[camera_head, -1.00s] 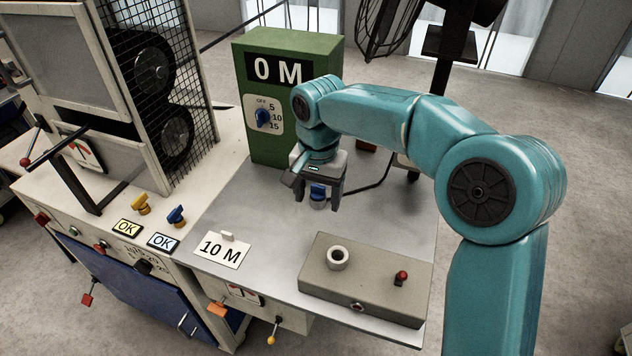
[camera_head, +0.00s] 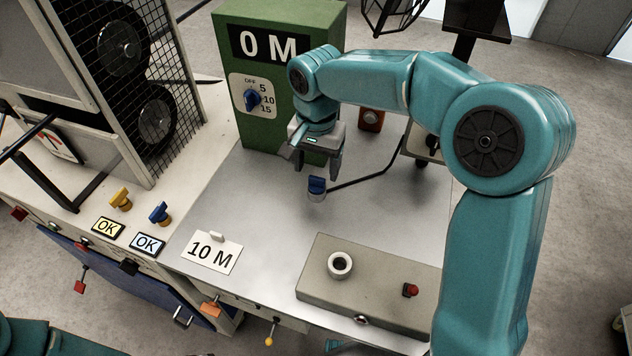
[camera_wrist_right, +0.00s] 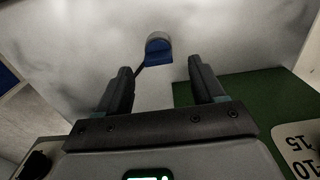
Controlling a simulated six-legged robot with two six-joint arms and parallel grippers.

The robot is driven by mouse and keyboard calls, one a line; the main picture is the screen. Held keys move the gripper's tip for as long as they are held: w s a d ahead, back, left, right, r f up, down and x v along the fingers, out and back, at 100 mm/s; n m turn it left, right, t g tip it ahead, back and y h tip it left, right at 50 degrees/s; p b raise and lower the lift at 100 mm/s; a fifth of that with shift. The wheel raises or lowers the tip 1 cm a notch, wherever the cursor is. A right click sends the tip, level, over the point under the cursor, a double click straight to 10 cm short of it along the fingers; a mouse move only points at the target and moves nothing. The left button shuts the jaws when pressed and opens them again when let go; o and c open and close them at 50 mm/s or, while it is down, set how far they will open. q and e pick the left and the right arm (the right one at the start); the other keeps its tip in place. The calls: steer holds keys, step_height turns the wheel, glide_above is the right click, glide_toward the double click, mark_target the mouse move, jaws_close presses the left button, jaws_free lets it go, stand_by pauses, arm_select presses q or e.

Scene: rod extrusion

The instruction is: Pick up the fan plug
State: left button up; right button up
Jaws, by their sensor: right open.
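The fan plug (camera_head: 317,188) has a blue top and a grey round base, with a black cord running to the right. It is upright on the grey metal worktop (camera_head: 225,205). My right gripper (camera_head: 317,170) is open and empty, its fingers pointing down just above and behind the plug in the head view. In the right wrist view the plug (camera_wrist_right: 158,50) shows ahead of the open gripper (camera_wrist_right: 160,70), centred between the fingertips and apart from them. My left gripper is out of view.
A green box (camera_head: 262,130) with a "0 M" display and blue dial stands close behind-left of the gripper. A grey control box (camera_head: 365,275) with a white ring and red switch is in front.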

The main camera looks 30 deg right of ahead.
mark_target(317, 178)
steer(key=f, duration=0.3)
steer(key=shift+s+f, duration=0.1)
steer(key=shift+s, duration=0.1)
steer(key=shift+f, duration=0.5)
steer(key=c, duration=1.1)
steer(key=shift+r, duration=0.1)
